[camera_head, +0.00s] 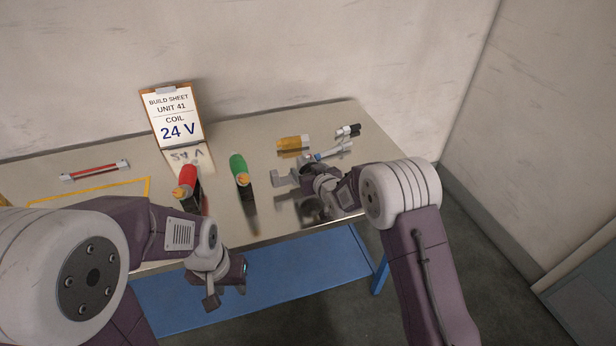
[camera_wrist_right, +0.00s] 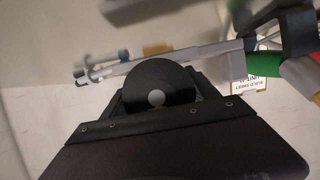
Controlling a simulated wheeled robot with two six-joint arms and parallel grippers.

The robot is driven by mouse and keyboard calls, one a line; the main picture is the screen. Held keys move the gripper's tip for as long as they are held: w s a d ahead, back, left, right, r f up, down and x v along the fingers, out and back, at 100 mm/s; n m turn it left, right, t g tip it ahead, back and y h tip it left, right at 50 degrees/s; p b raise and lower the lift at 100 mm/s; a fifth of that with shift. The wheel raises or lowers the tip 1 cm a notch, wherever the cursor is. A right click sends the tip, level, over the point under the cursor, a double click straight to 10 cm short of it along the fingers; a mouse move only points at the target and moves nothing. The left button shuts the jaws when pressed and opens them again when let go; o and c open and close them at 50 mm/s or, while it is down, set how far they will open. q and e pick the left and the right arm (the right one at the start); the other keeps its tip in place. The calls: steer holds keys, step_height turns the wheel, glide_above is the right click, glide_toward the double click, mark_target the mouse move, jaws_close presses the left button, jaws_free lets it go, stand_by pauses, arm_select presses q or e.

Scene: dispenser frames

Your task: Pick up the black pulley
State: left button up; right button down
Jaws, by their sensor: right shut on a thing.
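In the right wrist view a black round part with a pale centre (camera_wrist_right: 157,82) fills the middle, close to the camera. It looks like the black pulley, though I cannot be sure of its outline. My right gripper (camera_head: 300,181) is shut on it, over the right part of the table. A dark round patch shows below that gripper in the head view; I cannot tell whether it is the pulley or a reflection. My left gripper (camera_head: 227,291) hangs in front of the table's near edge, away from the parts. I cannot make out its finger gap.
A build sheet (camera_head: 174,117) stands at the back. A red bar (camera_head: 95,171) lies at left.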

steer(key=s+r, duration=0.8)
steer(key=s, duration=0.3)
steer(key=shift+s, duration=0.35)
